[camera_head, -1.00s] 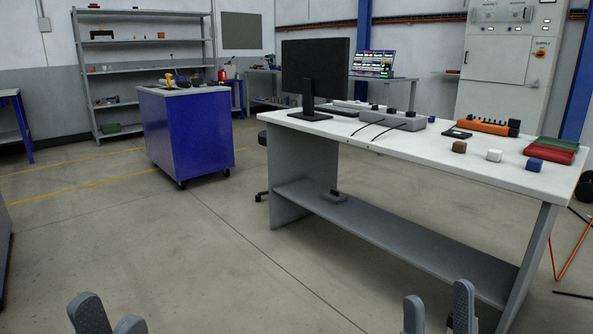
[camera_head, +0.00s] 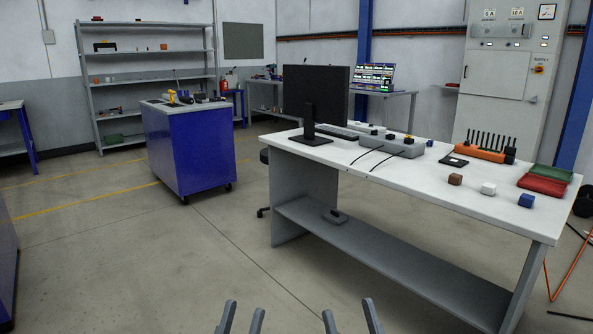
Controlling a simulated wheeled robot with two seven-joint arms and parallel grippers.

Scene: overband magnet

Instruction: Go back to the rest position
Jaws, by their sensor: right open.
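Both my grippers show at the bottom edge of the head view, in front of the white-topped desk (camera_head: 395,190) and over bare floor. My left gripper (camera_head: 243,312) is left of centre, with its two grey fingers apart and nothing between them. My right gripper (camera_head: 348,308) is a little to its right, with its fingers spread wider and empty. Only the fingers show; the rest of both arms is out of the picture.
The desk bears a black monitor (camera_head: 316,96), an orange rack (camera_head: 480,153), small brown, white and blue cubes, and red and green trays. Its grey lower shelf (camera_head: 390,258) reaches towards my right gripper's side. A blue cabinet (camera_head: 190,150) stands left; the floor between is clear.

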